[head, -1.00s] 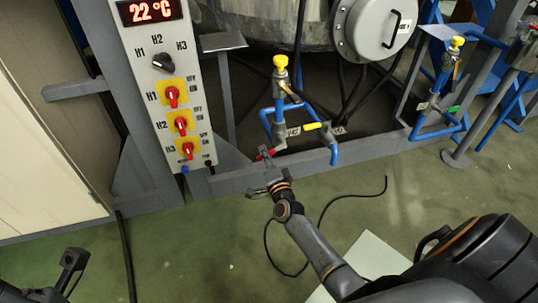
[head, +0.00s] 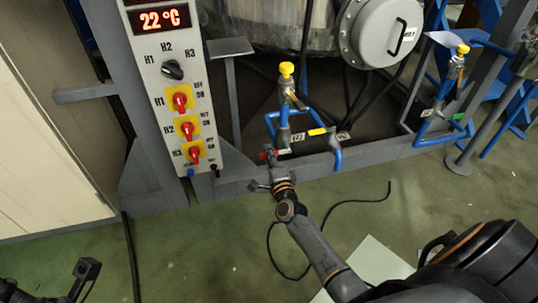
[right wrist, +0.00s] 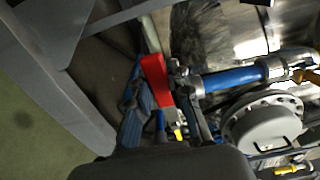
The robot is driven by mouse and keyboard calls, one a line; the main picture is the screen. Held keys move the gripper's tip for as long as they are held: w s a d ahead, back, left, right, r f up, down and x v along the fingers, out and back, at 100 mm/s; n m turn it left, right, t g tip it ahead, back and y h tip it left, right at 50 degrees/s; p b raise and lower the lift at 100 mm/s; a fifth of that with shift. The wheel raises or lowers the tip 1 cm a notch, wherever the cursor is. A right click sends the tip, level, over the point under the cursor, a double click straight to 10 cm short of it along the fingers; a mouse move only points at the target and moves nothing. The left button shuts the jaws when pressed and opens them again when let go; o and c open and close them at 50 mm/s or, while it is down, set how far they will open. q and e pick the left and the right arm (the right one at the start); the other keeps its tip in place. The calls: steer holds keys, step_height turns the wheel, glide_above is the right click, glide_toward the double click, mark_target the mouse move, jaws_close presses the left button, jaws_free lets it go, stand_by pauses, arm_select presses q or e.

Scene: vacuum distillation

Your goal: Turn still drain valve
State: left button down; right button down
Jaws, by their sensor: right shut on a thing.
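The still drain valve has a red lever handle (head: 263,156), low at the front of the still frame, left of the blue drain pipes. My right gripper (head: 270,162) is at this handle, and its fingers cover most of it in the head view. In the right wrist view the red handle (right wrist: 157,80) stands between the dark fingers of my right gripper (right wrist: 165,115), which is shut on it. The blue pipe (right wrist: 235,77) runs beside it. My left gripper (head: 86,270) is at the lower left, away from the valve; its finger opening is unclear.
A yellow-topped valve (head: 286,70) and a yellow-handled valve (head: 318,132) are close to the right gripper. The control panel (head: 150,65) reads 22 °C. The grey frame beam (head: 235,182) runs below the pipes. A black cable (head: 350,201) lies on the green floor.

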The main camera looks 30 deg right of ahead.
steer(key=c, duration=1.2)
jaws_free()
steer(key=v, duration=1.2)
steer(key=shift+r, duration=0.1)
